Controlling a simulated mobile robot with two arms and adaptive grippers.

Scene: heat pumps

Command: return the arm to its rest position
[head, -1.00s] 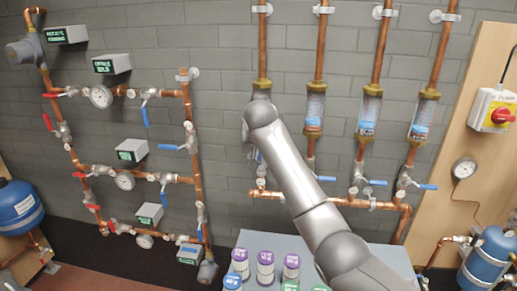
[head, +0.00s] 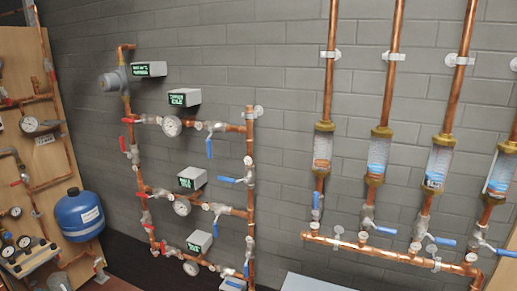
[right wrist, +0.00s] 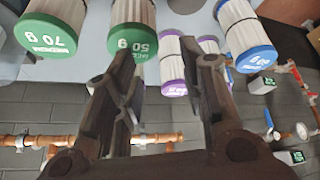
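My right gripper (right wrist: 165,95) shows in the right wrist view with its two dark fingers spread apart and nothing between them. Beyond and around its fingers are several filter cartridges on a grey surface, among them one with a green cap marked 50 g (right wrist: 132,40), one with a green cap marked 70 g (right wrist: 48,35) and a blue-capped one (right wrist: 246,40). No arm and no gripper shows in the head view now.
In the head view, copper pipes with clear filter housings (head: 378,155) run along the grey brick wall. Valves, gauges and small display boxes (head: 192,178) are at the left. A blue tank (head: 80,215) stands at far left. A grey tabletop (head: 310,283) shows at the bottom.

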